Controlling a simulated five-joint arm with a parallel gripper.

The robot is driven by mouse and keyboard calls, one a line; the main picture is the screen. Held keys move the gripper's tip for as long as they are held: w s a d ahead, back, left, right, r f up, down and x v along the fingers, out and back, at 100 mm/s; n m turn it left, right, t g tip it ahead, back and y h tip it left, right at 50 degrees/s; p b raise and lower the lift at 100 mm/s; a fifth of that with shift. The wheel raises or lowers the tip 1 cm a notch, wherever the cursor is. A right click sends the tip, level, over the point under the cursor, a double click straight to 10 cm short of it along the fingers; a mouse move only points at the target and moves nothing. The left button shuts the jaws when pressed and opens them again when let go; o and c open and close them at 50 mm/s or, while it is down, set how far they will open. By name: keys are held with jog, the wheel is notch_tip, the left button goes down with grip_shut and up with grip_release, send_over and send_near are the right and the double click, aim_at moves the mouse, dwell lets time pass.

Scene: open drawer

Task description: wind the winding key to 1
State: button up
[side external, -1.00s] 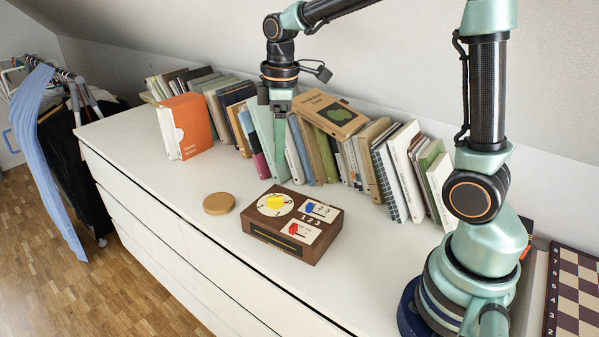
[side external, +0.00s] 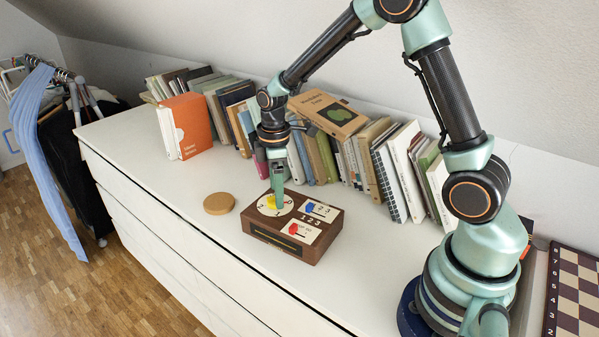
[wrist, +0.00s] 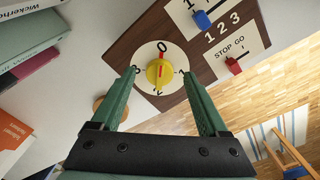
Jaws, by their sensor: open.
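The yellow winding key (wrist: 160,74) stands at the middle of a white dial (wrist: 143,57) on a brown wooden box (side external: 270,240). In the wrist view a red mark on the key lies toward the 0. Other numerals ring the dial and are hard to read. My gripper (wrist: 162,72) is open, with one green finger on each side of the key and gaps between. In the side view my gripper (side external: 279,203) points down over the dial and partly hides the key (side external: 270,199). I cannot tell its exact height over the box.
The box also carries a blue slider (wrist: 202,19) and a red STOP GO slider (wrist: 233,65). A round cork-coloured disc (side external: 219,203) lies left of the box. A row of books (side external: 325,155) stands behind.

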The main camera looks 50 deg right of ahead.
jog(key=shift+f, duration=0.65)
grip_shut()
jog(key=shift+m, duration=0.3)
